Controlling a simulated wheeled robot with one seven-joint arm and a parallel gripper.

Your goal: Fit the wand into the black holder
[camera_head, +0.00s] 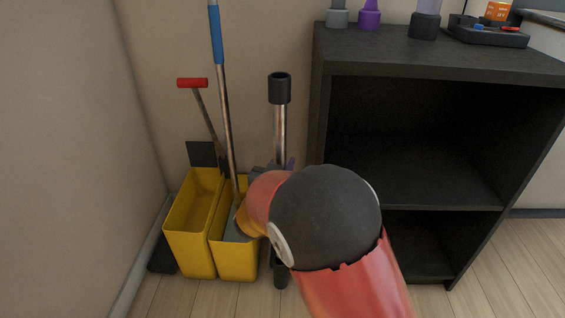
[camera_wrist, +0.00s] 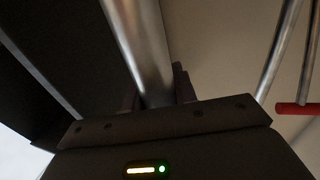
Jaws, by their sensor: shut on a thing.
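The wand (camera_head: 280,130) is a bright metal tube, roughly upright, with a black cylindrical sleeve at its top end. My gripper (camera_head: 272,170) is shut around the tube below the sleeve, partly hidden by my own arm. In the wrist view, the metal tube (camera_wrist: 138,45) runs between the fingers of my gripper (camera_wrist: 157,95). A dark piece (camera_head: 281,272) shows low down under my arm, near the floor. My arm hides the wand's middle. I cannot tell which dark item is the black holder.
Two yellow buckets (camera_head: 236,262) stand left of the wand, with a blue-gripped pole (camera_head: 216,35) and a red-handled tool (camera_head: 192,83). A black shelf unit (camera_head: 430,60) stands close on the right, with bottles and a tray on top. A wall is behind.

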